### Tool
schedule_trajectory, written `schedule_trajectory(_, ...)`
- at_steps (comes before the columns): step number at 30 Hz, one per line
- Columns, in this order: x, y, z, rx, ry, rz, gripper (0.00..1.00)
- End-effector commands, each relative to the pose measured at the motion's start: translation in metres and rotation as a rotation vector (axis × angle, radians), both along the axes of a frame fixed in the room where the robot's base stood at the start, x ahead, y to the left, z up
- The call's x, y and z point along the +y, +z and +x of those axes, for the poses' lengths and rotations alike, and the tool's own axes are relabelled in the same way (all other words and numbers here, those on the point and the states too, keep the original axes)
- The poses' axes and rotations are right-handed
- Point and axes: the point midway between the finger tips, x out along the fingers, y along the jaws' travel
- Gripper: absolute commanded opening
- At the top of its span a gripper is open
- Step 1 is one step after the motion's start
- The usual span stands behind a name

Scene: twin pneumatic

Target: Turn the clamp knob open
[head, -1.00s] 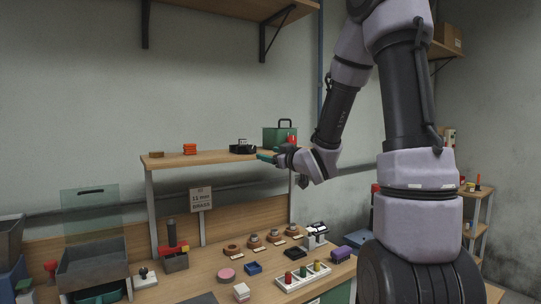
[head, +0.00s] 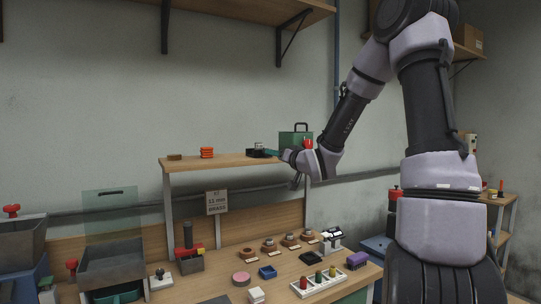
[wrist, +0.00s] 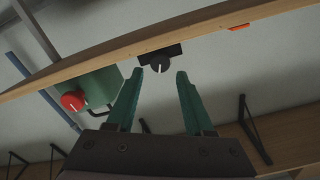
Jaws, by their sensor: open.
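A black knob (wrist: 161,66) with a white pointer line sits on a small black block (wrist: 174,51) at the shelf edge in the wrist view. In the head view the black block (head: 257,153) stands on the raised shelf, partly hidden by my gripper. My gripper (wrist: 160,73) is open, its two green fingers apart. In the wrist view the fingertips appear on either side of the knob. Contact cannot be told, and nothing is held. In the head view my gripper (head: 274,153) is at the shelf's right end.
A green box (head: 296,139) with a dark handle and a red knob (head: 308,144) stand close by; the red knob also shows in the wrist view (wrist: 72,101). An orange item (head: 207,152) lies on the raised shelf (head: 225,161). The workbench below is crowded.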

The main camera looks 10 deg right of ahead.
Motion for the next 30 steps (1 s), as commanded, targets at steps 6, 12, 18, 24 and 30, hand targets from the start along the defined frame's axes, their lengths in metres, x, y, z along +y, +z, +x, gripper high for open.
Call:
schedule_trajectory(6,0.011,0.000,0.032,0.000,0.001,0.000,0.52)
schedule_trajectory(12,0.014,0.000,0.044,0.000,0.000,-0.001,0.52)
schedule_trajectory(18,0.014,0.000,0.044,-0.001,0.000,-0.002,0.52)
schedule_trajectory(24,0.014,0.000,0.044,-0.001,0.000,-0.002,0.00)
schedule_trajectory(30,0.015,0.000,0.044,-0.021,0.001,-0.066,0.00)
